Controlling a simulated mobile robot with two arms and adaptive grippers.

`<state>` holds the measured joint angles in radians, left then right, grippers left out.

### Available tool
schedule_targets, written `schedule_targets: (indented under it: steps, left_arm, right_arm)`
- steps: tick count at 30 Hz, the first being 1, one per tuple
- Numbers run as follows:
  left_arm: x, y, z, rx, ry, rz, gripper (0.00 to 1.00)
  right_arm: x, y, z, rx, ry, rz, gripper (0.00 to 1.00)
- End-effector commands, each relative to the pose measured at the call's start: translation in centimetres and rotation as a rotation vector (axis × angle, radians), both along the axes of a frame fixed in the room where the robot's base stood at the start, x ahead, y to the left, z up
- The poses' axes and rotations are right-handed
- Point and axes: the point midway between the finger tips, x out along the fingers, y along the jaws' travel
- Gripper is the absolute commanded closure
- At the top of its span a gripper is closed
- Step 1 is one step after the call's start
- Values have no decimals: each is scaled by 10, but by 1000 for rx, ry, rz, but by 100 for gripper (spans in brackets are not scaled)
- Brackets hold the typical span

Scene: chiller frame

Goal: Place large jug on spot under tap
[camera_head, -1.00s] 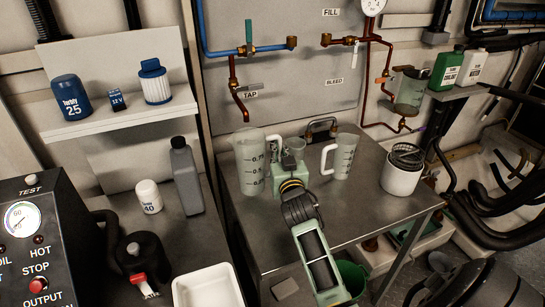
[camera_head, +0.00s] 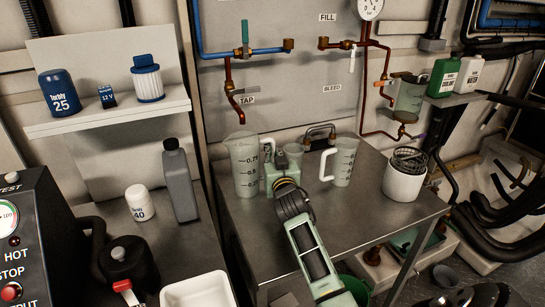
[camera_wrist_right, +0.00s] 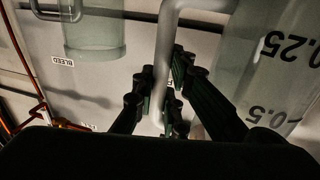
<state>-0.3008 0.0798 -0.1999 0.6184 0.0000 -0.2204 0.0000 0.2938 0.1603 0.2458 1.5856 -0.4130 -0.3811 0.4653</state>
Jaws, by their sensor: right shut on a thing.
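The large jug (camera_head: 243,168) is translucent with dark measuring marks. It is upright at the back left of the metal table (camera_head: 375,208), below the tap's copper spout (camera_head: 237,104). I cannot tell whether its base touches the table. My right gripper (camera_head: 279,170) is shut on its handle, on the jug's right side. In the right wrist view the fingers (camera_wrist_right: 165,85) close around the pale handle, with the marked jug wall (camera_wrist_right: 268,85) to the right. The spot under the tap is not distinguishable. My left gripper is not in view.
A white container (camera_head: 403,182) stands at the table's right. The table's front middle is bare. A grey bottle (camera_head: 180,185) stands on the left bench.

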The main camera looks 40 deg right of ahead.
Motion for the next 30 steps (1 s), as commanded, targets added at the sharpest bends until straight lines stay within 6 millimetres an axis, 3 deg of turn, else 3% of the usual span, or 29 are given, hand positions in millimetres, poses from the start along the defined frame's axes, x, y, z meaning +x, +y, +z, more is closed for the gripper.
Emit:
schedule_targets:
  steps: [4, 5, 11, 22, 30]
  left_arm:
    - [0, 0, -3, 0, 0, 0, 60]
    - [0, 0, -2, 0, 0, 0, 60]
    - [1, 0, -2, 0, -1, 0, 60]
    - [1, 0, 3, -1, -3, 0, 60]
    - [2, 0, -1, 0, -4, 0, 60]
  right_arm:
    - [0, 0, -4, 0, -1, 0, 100]
    - [0, 0, -4, 0, 0, 0, 87]
    - [0, 0, -3, 0, 0, 0, 70]
    - [0, 0, 3, 0, -1, 0, 70]
    - [-38, 19, -2, 2, 0, 2, 70]
